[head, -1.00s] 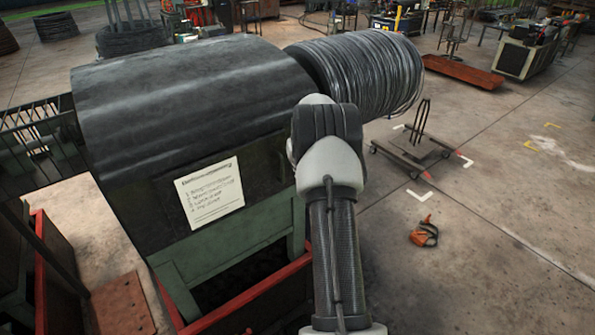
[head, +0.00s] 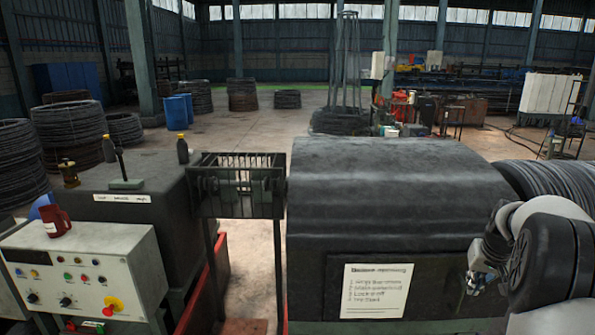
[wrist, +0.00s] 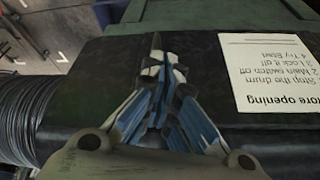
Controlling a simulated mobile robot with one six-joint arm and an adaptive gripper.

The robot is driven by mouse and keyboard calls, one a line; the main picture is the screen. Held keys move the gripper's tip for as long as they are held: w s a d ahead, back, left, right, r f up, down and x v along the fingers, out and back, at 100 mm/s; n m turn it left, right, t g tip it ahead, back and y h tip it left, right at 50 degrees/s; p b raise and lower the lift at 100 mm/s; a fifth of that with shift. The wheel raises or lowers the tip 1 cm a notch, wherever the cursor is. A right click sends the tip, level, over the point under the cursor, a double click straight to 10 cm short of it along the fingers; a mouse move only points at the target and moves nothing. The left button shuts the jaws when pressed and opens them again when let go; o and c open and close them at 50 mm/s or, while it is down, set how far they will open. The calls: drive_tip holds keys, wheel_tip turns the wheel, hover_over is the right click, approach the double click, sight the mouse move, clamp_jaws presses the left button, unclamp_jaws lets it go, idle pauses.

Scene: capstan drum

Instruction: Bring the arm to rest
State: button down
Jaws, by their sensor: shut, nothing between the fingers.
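My arm is folded at the right edge of the head view. My gripper (head: 474,285) hangs in front of the right end of the dark machine cover (head: 400,190). In the wrist view my gripper (wrist: 155,68) has its fingertips together with nothing between them. The dark cover lies behind it there, and I cannot tell the gap between them. A white notice sheet (head: 376,290) is fixed to the cover's front, left of my gripper. The sheet also shows upside down in the wrist view (wrist: 270,75).
A coil of wire (head: 550,180) sits on the drum right of the cover, behind my arm. A control panel (head: 85,270) with a red mug (head: 55,221) on top stands at left. A barred guard (head: 238,185) stands between. Open floor lies beyond, with several wire coils.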

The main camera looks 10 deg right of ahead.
drive_tip(key=s+a+r+n+b, duration=0.1)
drive_tip(key=s+a+r+b, duration=0.15)
drive_tip(key=a, duration=0.65)
drive_tip(key=s+a+r+n+b, duration=0.1)
drive_tip(key=s+a+r, duration=0.15)
drive_tip(key=a, duration=0.55)
drive_tip(key=s+a+r+n+b, duration=0.1)
drive_tip(key=s+a+b, duration=0.15)
drive_tip(key=a, duration=0.65)
drive_tip(key=s+a+f+n+y+b, duration=0.1)
drive_tip(key=s+a+f+b, duration=0.1)
drive_tip(key=s+a+f, duration=0.2)
drive_tip(key=s+a+f+n+t+y+b, duration=0.1)
drive_tip(key=s+a+f+b, duration=0.2)
drive_tip(key=s+a, duration=0.7)
drive_tip(key=s+f, duration=0.2)
drive_tip(key=s, duration=0.4)
drive_tip(key=shift+a+n, duration=0.35)
drive_tip(key=shift+n, duration=0.05)
